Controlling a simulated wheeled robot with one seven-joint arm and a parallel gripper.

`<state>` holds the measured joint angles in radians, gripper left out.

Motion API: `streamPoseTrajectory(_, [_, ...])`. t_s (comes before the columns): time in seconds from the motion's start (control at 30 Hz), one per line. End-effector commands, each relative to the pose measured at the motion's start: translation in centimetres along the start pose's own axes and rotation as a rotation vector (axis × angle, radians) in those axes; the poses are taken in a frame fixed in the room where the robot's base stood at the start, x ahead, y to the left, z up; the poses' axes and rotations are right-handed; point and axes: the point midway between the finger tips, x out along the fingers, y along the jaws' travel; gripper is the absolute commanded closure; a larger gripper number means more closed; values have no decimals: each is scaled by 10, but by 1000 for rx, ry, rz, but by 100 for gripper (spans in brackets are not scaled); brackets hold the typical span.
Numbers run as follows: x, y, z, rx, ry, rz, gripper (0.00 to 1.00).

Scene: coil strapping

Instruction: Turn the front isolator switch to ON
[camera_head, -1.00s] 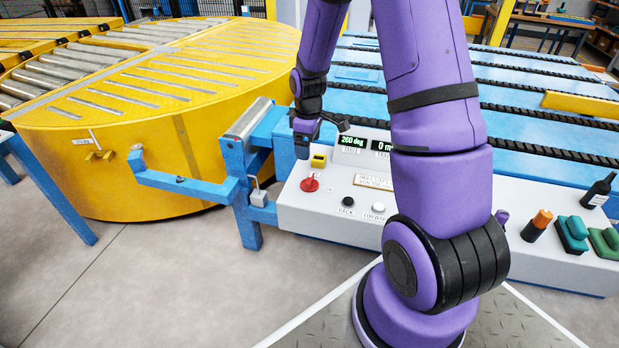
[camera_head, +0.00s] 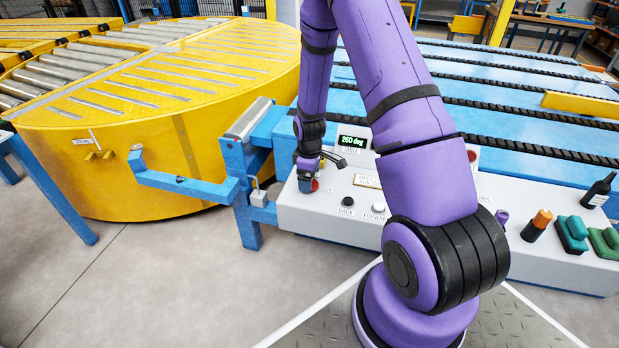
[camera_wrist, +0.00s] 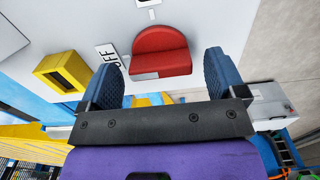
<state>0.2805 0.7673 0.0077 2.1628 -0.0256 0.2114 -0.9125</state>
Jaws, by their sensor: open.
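The front isolator switch is a red rotary knob (camera_wrist: 161,53) in the wrist view, on the light grey control panel (camera_head: 290,215). A label reading OFF (camera_wrist: 109,55) sits beside it. In the head view only a bit of the red knob (camera_head: 315,186) shows below my gripper (camera_head: 308,184). In the wrist view my gripper (camera_wrist: 172,78) is open, its two dark blue fingers to either side of the near end of the knob. The knob lies between and just beyond the fingertips. I cannot tell whether either finger touches it.
A yellow block with a dark recess (camera_wrist: 62,73) stands on the panel close to the knob. A black button (camera_head: 347,201) and a white button (camera_head: 378,207) lie to the right. A blue bracket (camera_head: 190,186) and the yellow turntable (camera_head: 120,170) stand at left.

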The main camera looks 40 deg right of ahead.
Motion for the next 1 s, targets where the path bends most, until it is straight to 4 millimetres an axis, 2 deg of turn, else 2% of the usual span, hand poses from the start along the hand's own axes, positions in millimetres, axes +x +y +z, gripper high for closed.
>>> streamPoseTrajectory(0.37, [6,0,0,0,0,0,11])
streamPoseTrajectory(0.47, [6,0,0,0,0,0,29])
streamPoseTrajectory(0.6, [6,0,0,0,0,0,60])
streamPoseTrajectory(1.0, [5,0,0,63,0,0,60])
